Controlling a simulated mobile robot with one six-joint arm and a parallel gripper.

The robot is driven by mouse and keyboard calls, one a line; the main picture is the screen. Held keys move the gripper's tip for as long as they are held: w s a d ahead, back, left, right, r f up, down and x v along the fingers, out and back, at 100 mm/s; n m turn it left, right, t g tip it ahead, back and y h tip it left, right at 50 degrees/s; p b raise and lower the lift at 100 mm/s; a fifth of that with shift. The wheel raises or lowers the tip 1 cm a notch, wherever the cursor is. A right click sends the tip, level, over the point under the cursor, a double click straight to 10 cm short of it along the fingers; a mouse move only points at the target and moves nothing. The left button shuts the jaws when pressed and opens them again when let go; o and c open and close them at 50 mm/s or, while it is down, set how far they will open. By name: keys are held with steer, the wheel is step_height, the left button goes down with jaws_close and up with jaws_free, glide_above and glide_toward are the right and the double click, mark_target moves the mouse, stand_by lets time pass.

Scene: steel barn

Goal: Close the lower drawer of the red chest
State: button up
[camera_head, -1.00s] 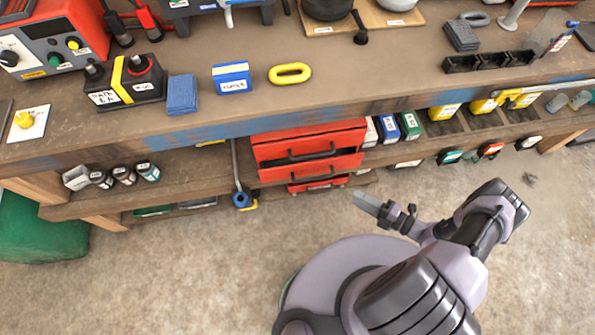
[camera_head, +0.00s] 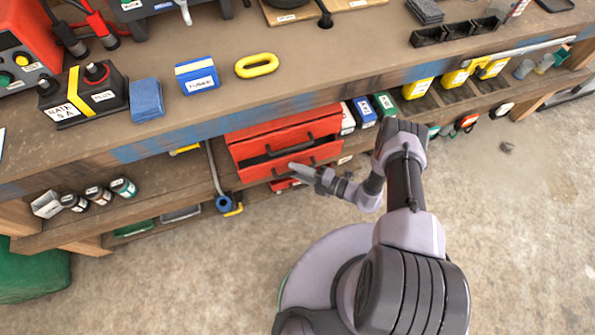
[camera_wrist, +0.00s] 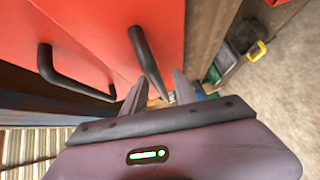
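The red chest (camera_head: 275,133) stands on the shelf under the workbench, facing the floor side. Its lower drawer (camera_head: 248,173) stands out a little, with a dark gap above its front. My gripper (camera_head: 296,170) is at this drawer's front, near its dark bar handle. In the wrist view my gripper (camera_wrist: 158,88) is open, its two fingers apart. The lower handle (camera_wrist: 148,62) ends close to the fingertips; I cannot tell whether they touch. The other dark handle (camera_wrist: 70,75) is to the left on the red front.
The workbench edge (camera_head: 160,148) overhangs the chest. Small boxes (camera_head: 365,112) stand right of it, and a blue-ended tool (camera_head: 223,203) hangs left. Another red piece (camera_head: 285,185) shows below the drawer. The concrete floor (camera_head: 520,220) is clear at right.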

steer(key=shift+c, duration=0.4)
jaws_close()
stand_by(0.9)
